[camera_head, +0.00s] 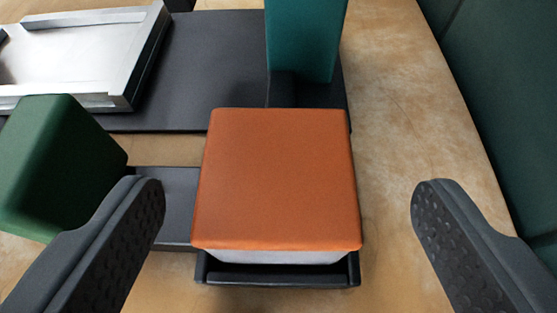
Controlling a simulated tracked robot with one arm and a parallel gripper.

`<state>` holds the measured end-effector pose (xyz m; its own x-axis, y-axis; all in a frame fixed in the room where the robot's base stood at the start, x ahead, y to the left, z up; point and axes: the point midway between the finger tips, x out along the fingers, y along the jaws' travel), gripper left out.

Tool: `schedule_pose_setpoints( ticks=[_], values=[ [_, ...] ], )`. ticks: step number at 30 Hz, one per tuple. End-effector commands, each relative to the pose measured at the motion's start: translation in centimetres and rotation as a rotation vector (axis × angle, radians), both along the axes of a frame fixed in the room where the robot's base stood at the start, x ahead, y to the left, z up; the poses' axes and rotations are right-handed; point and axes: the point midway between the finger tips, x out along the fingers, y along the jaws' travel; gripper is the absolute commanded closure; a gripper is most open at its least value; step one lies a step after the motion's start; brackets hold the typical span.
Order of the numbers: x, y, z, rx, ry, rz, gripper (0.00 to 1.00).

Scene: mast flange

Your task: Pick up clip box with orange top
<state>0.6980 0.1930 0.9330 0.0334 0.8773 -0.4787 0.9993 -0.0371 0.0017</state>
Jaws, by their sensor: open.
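The clip box with the orange top (276,180) sits in the middle of the view, in a low black holder (278,274) whose front edge shows below it. A thin strip of its pale side shows under the orange top. My gripper (288,205) is open, with one dark, dimpled finger on each side of the box. Both fingers stand apart from the box, the right one with the wider gap. Nothing is between the fingertips except the box area in view.
A green block (58,165) stands at the left, right by my left finger. A teal post (305,40) rises just behind the box. A silver metal tray (80,60) lies on a dark plate (210,60) at the back left. A dark green wall (510,100) runs along the right.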

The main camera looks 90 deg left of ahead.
Motion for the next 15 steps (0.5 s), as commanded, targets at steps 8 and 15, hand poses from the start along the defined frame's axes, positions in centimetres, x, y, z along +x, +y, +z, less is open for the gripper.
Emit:
schedule_pose_setpoints(
  ticks=[8,15],
  values=[
    [-0.3,3.3,-2.0,-0.001,0.005,0.004,0.22],
    [-0.2,3.8,-2.1,0.0,0.002,0.001,0.22]
  ],
)
